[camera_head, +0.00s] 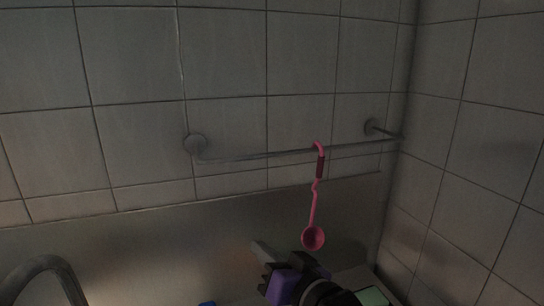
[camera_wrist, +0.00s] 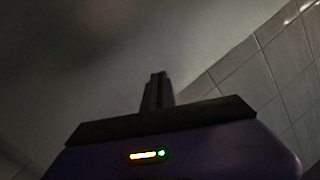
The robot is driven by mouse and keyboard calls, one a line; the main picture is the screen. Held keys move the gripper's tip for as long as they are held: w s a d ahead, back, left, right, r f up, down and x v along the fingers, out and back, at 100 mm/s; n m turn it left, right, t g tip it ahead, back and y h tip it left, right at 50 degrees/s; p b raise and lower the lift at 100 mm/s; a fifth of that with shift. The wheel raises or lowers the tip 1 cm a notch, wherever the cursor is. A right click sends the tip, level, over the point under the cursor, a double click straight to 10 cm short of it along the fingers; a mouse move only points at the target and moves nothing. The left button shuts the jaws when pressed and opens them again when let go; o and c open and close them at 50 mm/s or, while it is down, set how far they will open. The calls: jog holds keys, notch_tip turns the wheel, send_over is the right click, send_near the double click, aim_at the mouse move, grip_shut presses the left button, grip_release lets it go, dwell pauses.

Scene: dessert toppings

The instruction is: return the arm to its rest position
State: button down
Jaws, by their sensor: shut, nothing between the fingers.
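My gripper (camera_head: 258,248) is at the bottom middle of the head view, with its purple and black body at the lower edge. Its fingers point up and to the left in front of the backsplash. In the wrist view my gripper (camera_wrist: 157,82) has its two dark fingers together with nothing between them. Beyond the fingers, the wrist view shows only a dim plain surface and tiles. Most of my arm is out of view.
A pink ladle (camera_head: 313,238) hangs from a metal wall rail (camera_head: 260,156), just above and right of my gripper. A curved faucet (camera_head: 45,268) stands at the lower left. A tiled side wall (camera_head: 470,150) closes the right. A green item (camera_head: 371,296) lies at the bottom.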

jog(key=s+d+f+m+t+h, duration=0.25)
jog(key=s+d+f, duration=0.25)
jog(key=s+d, duration=0.25)
jog(key=s+d+f+m+t+h, duration=0.1)
jog(key=s+d+f+t+h, duration=0.25)
jog(key=s+d, duration=0.45)
jog(key=s+d+f+h, duration=0.1)
jog(key=s, duration=0.5)
jog(key=s+d+f+g+h, duration=0.1)
jog(key=s+d, duration=0.1)
jog(key=s, duration=0.4)
jog(key=s+d+f+n+g+h, duration=0.1)
jog(key=s+d+f, duration=0.1)
jog(key=s, duration=0.4)
jog(key=s+d+f+g, duration=0.1)
jog(key=s+f+g, duration=0.2)
jog(key=s, duration=0.6)
jog(key=shift+d+f+n, duration=0.15)
jog(key=shift+f+n, duration=0.2)
jog(key=shift+f, duration=0.1)
jog(key=shift+s, duration=0.1)
